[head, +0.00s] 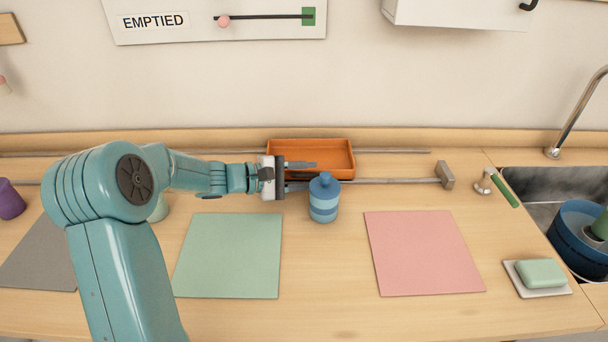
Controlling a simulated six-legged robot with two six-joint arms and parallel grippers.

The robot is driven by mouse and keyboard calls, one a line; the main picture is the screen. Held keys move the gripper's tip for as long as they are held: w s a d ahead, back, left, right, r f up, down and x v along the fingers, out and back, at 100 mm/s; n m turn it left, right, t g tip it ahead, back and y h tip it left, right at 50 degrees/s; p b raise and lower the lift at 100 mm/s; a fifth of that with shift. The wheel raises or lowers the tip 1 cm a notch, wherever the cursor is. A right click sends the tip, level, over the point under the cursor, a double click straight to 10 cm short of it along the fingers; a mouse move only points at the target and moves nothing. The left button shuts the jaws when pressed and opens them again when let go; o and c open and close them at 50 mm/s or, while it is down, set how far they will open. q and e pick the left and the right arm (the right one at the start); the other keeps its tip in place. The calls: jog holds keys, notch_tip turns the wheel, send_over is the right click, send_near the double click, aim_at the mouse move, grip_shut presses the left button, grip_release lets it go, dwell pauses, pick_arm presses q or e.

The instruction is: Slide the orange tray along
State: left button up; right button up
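The orange tray (338,160) sits at the back of the counter, between two thin metal rails. My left gripper (308,172) reaches in from the left at the tray's near left part and hides its near left corner. Its fingers point right with a gap between them, one over the tray and one nearer the front. I cannot tell whether they touch the tray wall. A blue bottle (323,202) with lighter bands stands upright just in front of the tray, close to the fingertips. My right gripper is not in view.
The front rail (390,181) ends in a block (445,175) at right; the rear rail (400,152) runs behind. Green (230,255) and pink (422,252) mats lie in front. A soap dish (540,290) and sink (530,185) are at right.

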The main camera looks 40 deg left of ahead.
aim_at(317, 175)
pick_arm(q)
grip_shut()
jog(key=shift+w+d+f, duration=0.1)
jog(key=shift+w+d, duration=0.1)
jog(key=w+d+b, duration=0.2)
jog(key=d, duration=0.1)
jog(key=shift+w, duration=0.3)
jog(key=shift+s, duration=0.1)
jog(key=shift+o, duration=0.6)
grip_release()
jog(key=v, duration=1.6)
jog(key=shift+s+a+r, duration=0.1)
jog(key=shift+a+r, duration=0.05)
jog(key=shift+r, duration=0.1)
